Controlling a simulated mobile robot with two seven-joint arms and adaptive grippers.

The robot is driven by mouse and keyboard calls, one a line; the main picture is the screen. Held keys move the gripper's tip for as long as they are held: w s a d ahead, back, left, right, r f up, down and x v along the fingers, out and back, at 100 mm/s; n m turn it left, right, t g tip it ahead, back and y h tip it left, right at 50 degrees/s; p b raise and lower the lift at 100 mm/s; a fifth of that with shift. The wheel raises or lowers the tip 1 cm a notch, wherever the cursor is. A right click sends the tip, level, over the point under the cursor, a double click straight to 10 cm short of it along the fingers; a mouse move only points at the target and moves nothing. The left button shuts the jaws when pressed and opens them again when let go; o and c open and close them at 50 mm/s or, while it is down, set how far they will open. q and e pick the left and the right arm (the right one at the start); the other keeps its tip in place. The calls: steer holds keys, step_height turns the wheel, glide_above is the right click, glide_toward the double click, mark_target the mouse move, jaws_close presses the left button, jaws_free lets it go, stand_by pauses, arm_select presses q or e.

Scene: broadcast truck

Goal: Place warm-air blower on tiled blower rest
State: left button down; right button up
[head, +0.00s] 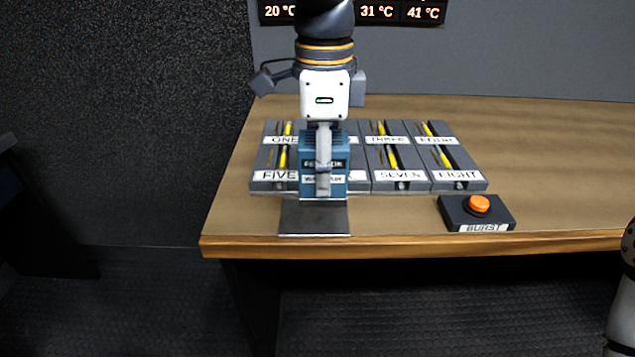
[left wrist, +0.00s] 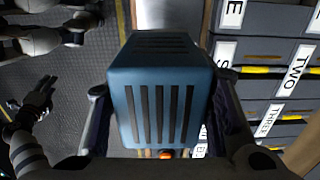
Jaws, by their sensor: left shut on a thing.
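The warm-air blower (head: 308,152) is a blue box with dark vent slots and a label on its front. My left gripper (head: 323,165) is shut on it and comes down over it from above, hiding its middle. In the left wrist view the blower (left wrist: 162,95) sits between the two fingers (left wrist: 165,125). The blower rest (head: 313,218) is a dark square plate at the table's front edge. The blower's lower edge appears at the plate's back edge. I cannot tell whether they touch. A dark hand-like part, seemingly my right gripper (left wrist: 38,100), shows small in the left wrist view.
Grey bins (head: 400,155) with number labels and yellow rods stand behind and beside the blower. A black box with an orange button (head: 478,205), labelled BURST, sits to the right near the front edge. The wooden table (head: 560,160) is clear at the right.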

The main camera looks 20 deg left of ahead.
mark_target(313, 133)
arm_select(q)
steer(key=f, duration=0.1)
steer(key=a+f, duration=0.1)
steer(key=f, duration=0.1)
steer(key=w+f, duration=0.1)
steer(key=f, duration=0.1)
steer(key=shift+a, duration=0.35)
steer(key=shift+f, duration=0.15)
steer(key=c, duration=0.8)
jaws_free()
steer(key=shift+f, duration=0.1)
step_height(313, 133, up, 12)
steer(key=shift+r, duration=0.15)
